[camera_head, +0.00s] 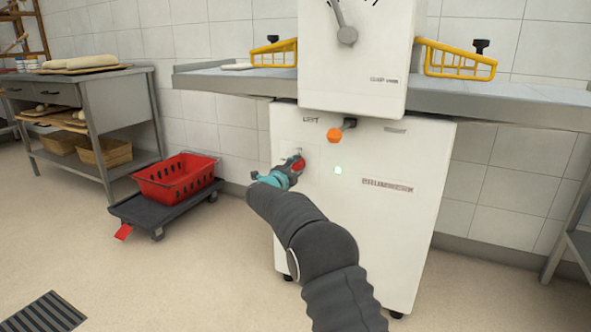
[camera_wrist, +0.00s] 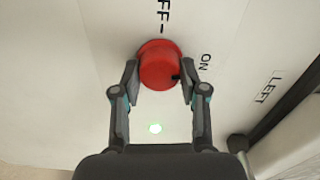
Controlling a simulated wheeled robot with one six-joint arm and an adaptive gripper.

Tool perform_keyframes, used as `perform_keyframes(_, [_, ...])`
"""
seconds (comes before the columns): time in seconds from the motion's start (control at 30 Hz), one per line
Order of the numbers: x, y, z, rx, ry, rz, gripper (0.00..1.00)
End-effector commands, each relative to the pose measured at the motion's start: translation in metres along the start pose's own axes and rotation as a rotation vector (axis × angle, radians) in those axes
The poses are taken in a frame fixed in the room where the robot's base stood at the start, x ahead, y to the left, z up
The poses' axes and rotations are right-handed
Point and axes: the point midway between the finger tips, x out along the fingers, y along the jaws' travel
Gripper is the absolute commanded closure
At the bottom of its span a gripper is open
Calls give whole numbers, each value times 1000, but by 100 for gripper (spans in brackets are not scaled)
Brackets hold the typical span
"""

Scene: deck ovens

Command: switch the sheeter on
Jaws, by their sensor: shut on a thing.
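The sheeter is a white machine; its lower cabinet (camera_head: 365,230) stands against the tiled wall. A red round knob (camera_head: 299,164) sits on the cabinet front, at the left. In the wrist view the red knob (camera_wrist: 158,62) fills the gap between my fingers, with a small dark mark on its lower right. Lettering ending in "FF" is above it and "ON" (camera_wrist: 205,62) is to its right. My gripper (camera_head: 296,168) is shut on the knob, a finger at each side; it also shows in the wrist view (camera_wrist: 159,82). A pale, bright dot (camera_head: 338,170) shows on the panel.
An orange hexagonal knob (camera_head: 333,135) sits above right of my gripper. Yellow guards (camera_head: 458,60) stand on the grey side tables (camera_head: 495,100). A red crate (camera_head: 178,178) on a dark dolly (camera_head: 135,210) is at the left. The floor in front is clear.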

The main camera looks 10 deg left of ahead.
Motion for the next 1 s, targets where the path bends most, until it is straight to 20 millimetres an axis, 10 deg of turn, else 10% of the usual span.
perform_keyframes(0.8, [0,-1,0,115,-2,-1,92])
perform_keyframes(0.83, [0,-1,0,114,-2,-1,50])
perform_keyframes(0.9, [0,0,0,114,-1,-1,33])
perform_keyframes(1.0, [0,0,0,114,-1,-1,33])
